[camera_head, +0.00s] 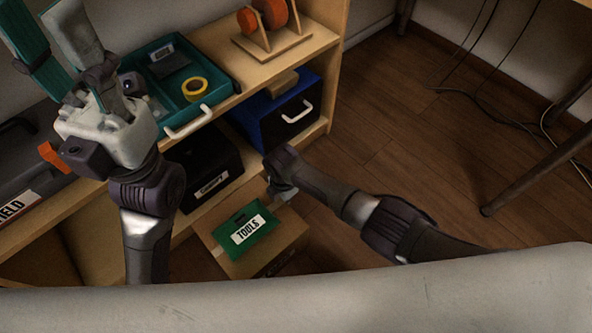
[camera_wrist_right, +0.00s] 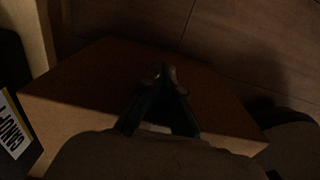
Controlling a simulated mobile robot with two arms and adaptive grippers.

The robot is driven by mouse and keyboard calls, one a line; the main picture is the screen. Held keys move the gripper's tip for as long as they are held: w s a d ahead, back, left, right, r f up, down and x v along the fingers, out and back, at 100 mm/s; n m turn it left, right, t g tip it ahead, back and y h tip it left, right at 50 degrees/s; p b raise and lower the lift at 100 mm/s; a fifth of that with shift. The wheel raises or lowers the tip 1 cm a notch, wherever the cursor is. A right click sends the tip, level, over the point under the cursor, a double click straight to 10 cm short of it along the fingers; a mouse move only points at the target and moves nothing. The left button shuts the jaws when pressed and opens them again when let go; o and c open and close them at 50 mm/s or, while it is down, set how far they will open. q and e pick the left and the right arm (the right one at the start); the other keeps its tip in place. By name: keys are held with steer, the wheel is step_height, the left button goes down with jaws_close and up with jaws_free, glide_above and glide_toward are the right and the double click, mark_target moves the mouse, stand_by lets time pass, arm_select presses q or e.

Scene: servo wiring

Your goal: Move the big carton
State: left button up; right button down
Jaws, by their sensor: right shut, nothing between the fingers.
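The big carton (camera_head: 288,228) is a brown box on the floor in front of the shelf, and a green case labelled TOOLS (camera_head: 246,231) appears on top of it. In the right wrist view the carton (camera_wrist_right: 95,78) fills the middle. My right gripper (camera_head: 282,190) is at the carton's far right side; its fingertips (camera_wrist_right: 165,76) meet over the brown surface with nothing between them. I cannot tell whether they touch it.
The shelf holds a teal tray (camera_head: 222,83) with yellow tape, a blue bin (camera_head: 266,128), a black bin (camera_head: 205,170) and orange spools (camera_head: 262,18). A dark case (camera_head: 30,165) is at left. Wood floor (camera_head: 400,120) is clear at right; cables and a table leg (camera_head: 535,160) stand beyond.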

step_height(320, 180, up, 11)
stand_by(0.4)
